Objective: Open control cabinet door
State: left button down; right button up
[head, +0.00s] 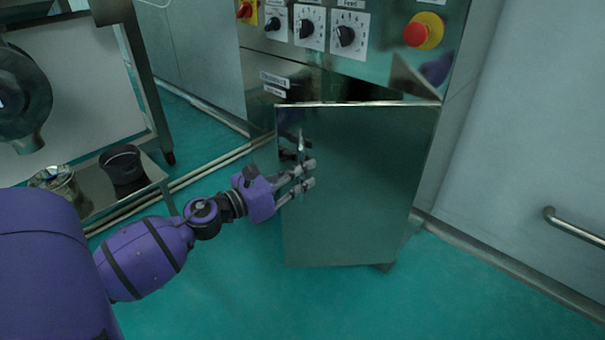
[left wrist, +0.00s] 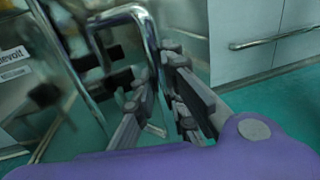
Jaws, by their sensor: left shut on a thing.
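The control cabinet door (head: 360,190) is a shiny metal panel below the control panel. It stands ajar, its left side swung out from the cabinet and its right side close to it. A vertical metal handle (head: 301,143) sits near its left edge. My left gripper (head: 305,176) is shut on this handle at its lower part. In the left wrist view the curved chrome handle (left wrist: 151,45) runs down between the fingers of my left gripper (left wrist: 162,105); the exact contact is hard to see. My right gripper is not in view.
Above the door, the control panel carries black knobs (head: 346,36) and a red emergency button (head: 416,34). A metal stand with a black cup (head: 122,164) is at left. A wall rail (head: 575,228) is at right. The green floor (head: 400,305) in front is clear.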

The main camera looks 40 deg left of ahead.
pick_arm(q)
jog(key=c, duration=1.8)
grip_release()
jog(key=shift+s+a+f, duration=0.1)
jog(key=shift+s+a, duration=0.05)
jog(key=shift+a, duration=0.15)
jog(key=shift+o, duration=0.2)
jog(key=shift+d, duration=0.3)
jog(key=v, duration=1.1)
jog(key=shift+s, duration=0.4)
